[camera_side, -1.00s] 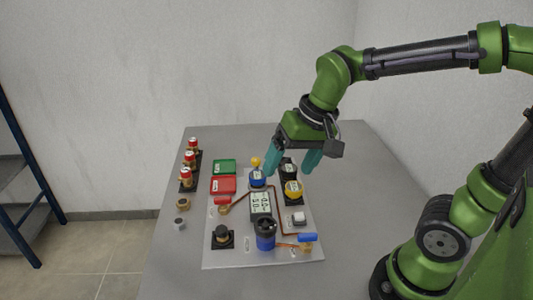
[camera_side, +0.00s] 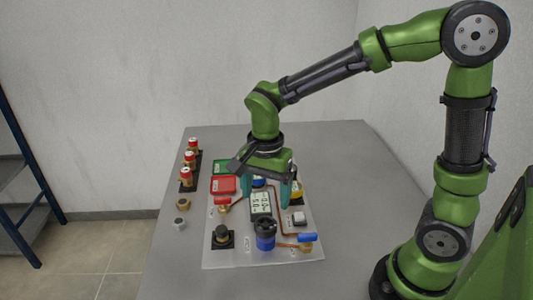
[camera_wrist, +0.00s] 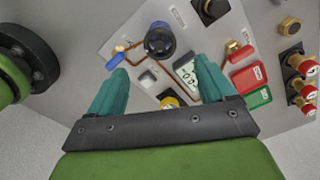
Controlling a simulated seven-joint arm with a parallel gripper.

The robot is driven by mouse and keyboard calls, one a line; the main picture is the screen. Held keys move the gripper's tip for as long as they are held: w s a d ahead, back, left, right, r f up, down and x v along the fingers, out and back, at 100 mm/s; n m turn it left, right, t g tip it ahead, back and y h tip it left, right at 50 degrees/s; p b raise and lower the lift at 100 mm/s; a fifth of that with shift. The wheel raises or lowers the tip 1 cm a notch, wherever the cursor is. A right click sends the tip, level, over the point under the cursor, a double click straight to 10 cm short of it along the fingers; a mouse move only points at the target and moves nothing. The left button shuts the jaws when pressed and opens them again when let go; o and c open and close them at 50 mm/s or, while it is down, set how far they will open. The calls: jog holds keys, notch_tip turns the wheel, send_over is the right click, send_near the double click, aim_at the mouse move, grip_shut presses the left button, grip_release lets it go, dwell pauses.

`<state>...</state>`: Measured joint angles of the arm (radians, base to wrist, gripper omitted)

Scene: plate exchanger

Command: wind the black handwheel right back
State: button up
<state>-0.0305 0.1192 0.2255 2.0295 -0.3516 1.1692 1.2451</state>
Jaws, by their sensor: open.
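The black handwheel (camera_side: 266,223) appears to be the round black top on a blue body near the front of the grey panel. It also shows in the wrist view (camera_wrist: 160,38), beyond my fingertips and roughly between them. My gripper (camera_side: 266,200) points down over the middle of the panel, behind and above the wheel, apart from it. In the wrist view my gripper (camera_wrist: 162,72) has its teal fingers wide apart with nothing held. The fingers partly hide the blue and yellow caps behind them in the side view.
A display (camera_side: 261,203) stands just behind the wheel. A blue-lever valve (camera_side: 307,238) is to its right, a black knob (camera_side: 222,235) to its left. Bare table lies beyond the panel's right edge.

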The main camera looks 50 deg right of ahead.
aim_at(266, 223)
notch_tip(266, 223, down, 9)
jog(key=shift+r, duration=0.15)
jog(key=c, duration=1.1)
jog(key=shift+o, duration=0.2)
